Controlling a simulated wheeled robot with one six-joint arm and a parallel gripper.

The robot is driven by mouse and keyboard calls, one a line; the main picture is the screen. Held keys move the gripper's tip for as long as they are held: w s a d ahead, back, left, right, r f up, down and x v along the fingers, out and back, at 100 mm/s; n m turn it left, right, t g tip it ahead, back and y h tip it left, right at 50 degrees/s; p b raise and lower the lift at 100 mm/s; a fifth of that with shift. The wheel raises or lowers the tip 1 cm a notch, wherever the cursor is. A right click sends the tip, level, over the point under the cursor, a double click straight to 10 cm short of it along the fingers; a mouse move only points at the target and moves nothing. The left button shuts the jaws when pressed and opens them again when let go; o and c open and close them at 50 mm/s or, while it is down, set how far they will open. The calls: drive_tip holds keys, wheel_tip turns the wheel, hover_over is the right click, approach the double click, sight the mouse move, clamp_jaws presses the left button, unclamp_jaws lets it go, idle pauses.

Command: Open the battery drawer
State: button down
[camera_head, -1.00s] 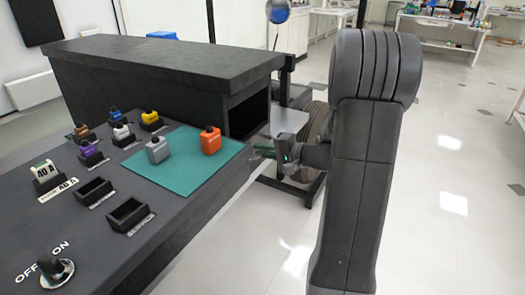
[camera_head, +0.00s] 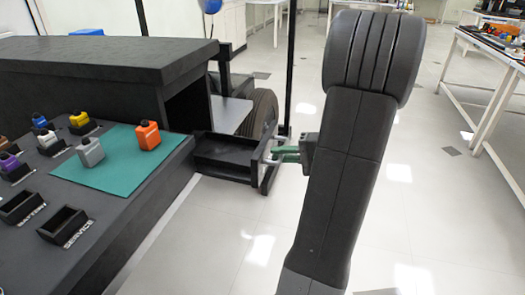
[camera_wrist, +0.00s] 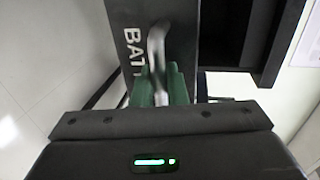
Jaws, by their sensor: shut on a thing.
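The battery drawer (camera_head: 225,152) is a black open-topped tray that stands pulled out from the dark chassis box, at its right end. Its front panel (camera_wrist: 130,32) shows white letters reading "BATT" in the wrist view, the rest hidden. A light metal bar handle (camera_wrist: 156,50) stands on that panel. My gripper (camera_head: 284,155), with green fingers, is at the drawer front. In the wrist view, its fingers (camera_wrist: 162,85) are shut around the handle. The drawer's inside looks empty in the part that shows.
A teal mat (camera_head: 110,165) on the dark bench holds a grey block (camera_head: 90,152) and an orange block (camera_head: 148,136). Several coloured blocks and two empty black holders stand at the left. A wheel (camera_head: 262,112) is behind the drawer. The floor at right is clear.

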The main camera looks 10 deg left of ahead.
drive_tip(key=shift+d, duration=0.65)
drive_tip(key=c, duration=1.5)
unclamp_jaws()
drive_tip(key=shift+c, duration=0.2)
drive_tip(key=p+v, duration=0.3)
drive_tip(key=v, duration=1)
drive_tip(key=shift+d, duration=0.35)
drive_tip(key=shift+s, duration=0.15)
